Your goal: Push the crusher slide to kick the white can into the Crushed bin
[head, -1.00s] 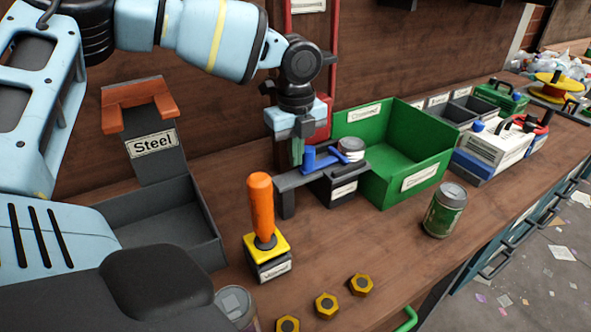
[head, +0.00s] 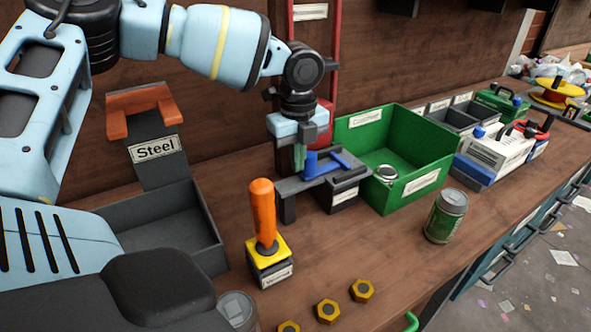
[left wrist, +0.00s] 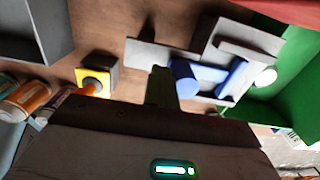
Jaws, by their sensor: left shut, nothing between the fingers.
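The white can (head: 387,173) shows low at the crusher side of the green Crushed bin (head: 425,181); whether it rests on the bin floor I cannot tell. It also shows in the left wrist view (left wrist: 266,76), just past the end of the slide. The blue crusher slide (head: 341,161) lies on the grey crusher (head: 291,186), its upright handle (left wrist: 187,80) close to my fingers. My left gripper (head: 299,163) is shut and empty, pointing down beside the handle; whether it touches I cannot tell. My right gripper is not in view.
A yellow box with an orange lever (head: 262,215) stands in front of the crusher. A grey Steel bin (head: 165,225) is at left. Several yellow nuts (head: 327,311) lie near the front edge.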

